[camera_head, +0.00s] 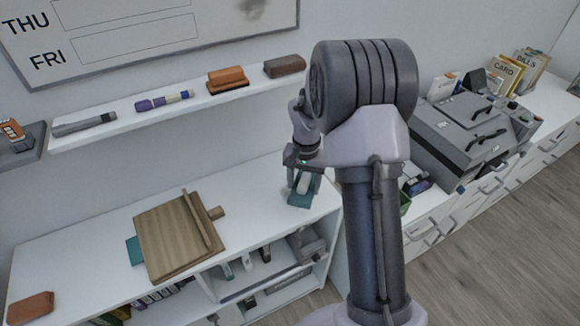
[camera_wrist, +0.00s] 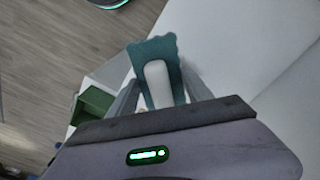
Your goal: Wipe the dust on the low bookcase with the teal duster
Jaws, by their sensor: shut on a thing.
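The teal duster (camera_head: 301,194) has a scalloped teal pad and a pale grey handle. My gripper (camera_head: 303,166) is shut on it above the right end of the low bookcase (camera_head: 262,184). In the wrist view the duster (camera_wrist: 156,52) points away from me, with its pale handle between the fingers of my gripper (camera_wrist: 158,92). I cannot tell whether the pad touches the white top. No dust is clearly visible on the top in the head view.
A wooden board (camera_head: 172,240) lies on the bookcase top, with a teal item (camera_head: 134,251) partly under it. A brown block (camera_head: 31,308) lies at the left end. A wall shelf (camera_head: 128,122) with several items hangs above. The top between board and duster is clear.

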